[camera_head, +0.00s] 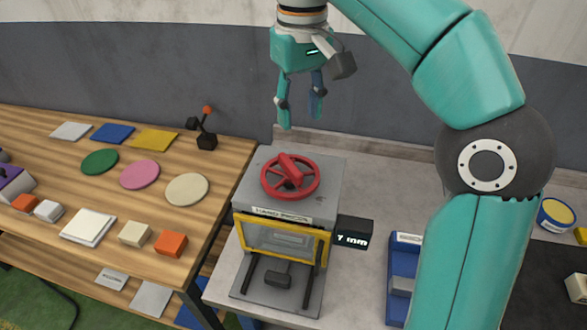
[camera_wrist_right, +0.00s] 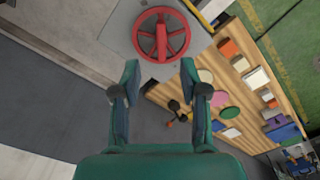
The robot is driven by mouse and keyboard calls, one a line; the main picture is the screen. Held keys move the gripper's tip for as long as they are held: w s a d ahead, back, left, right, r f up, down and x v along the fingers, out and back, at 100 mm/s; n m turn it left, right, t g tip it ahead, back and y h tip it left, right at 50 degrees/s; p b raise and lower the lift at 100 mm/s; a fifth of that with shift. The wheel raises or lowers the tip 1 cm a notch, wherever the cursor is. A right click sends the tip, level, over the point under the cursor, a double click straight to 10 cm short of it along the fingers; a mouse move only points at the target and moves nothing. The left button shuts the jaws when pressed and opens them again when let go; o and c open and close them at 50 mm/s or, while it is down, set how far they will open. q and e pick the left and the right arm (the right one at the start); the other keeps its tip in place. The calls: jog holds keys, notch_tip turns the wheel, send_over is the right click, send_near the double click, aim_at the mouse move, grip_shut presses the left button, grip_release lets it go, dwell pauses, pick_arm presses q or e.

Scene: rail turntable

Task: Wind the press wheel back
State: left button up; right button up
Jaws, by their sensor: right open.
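The press wheel (camera_head: 290,177) is a red spoked handwheel with a raised red grip bar, lying flat on top of the grey hand press (camera_head: 327,185). The press has a yellow-framed clear guard (camera_head: 281,239) in front and a small black display (camera_head: 352,233) reading "7 mm". My right gripper (camera_head: 300,122) is open and empty, fingers pointing down, above and behind the wheel and apart from it. In the right wrist view, the wheel (camera_wrist_right: 162,35) shows beyond the open fingertips (camera_wrist_right: 160,72). My left gripper is in neither view.
A wooden table (camera_head: 226,150) on the left holds coloured discs, squares and blocks. A black lever with an orange knob (camera_head: 207,128) stands at its back corner. A blue holder (camera_head: 404,262) sits right of the press. My right arm covers part of the right side.

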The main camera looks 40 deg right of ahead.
jog(key=b, duration=0.1)
send_over(293, 167)
jog(key=f, duration=0.5)
jog(key=shift+w+f, duration=0.2)
jog(key=shift+w, duration=0.2)
jog(key=f, duration=0.1)
jog(key=s+f, duration=0.1)
jog(key=f, duration=0.1)
jog(key=f+b, duration=0.1)
jog(key=shift+s+f, duration=0.25)
jog(key=f, duration=0.2)
jog(key=w+f, duration=0.1)
jog(key=shift+f, duration=0.35)
jog(key=shift+s+f, duration=0.3)
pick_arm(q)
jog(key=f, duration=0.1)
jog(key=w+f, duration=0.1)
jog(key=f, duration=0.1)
pick_arm(e)
jog(key=shift+w, duration=0.1)
grip_shut()
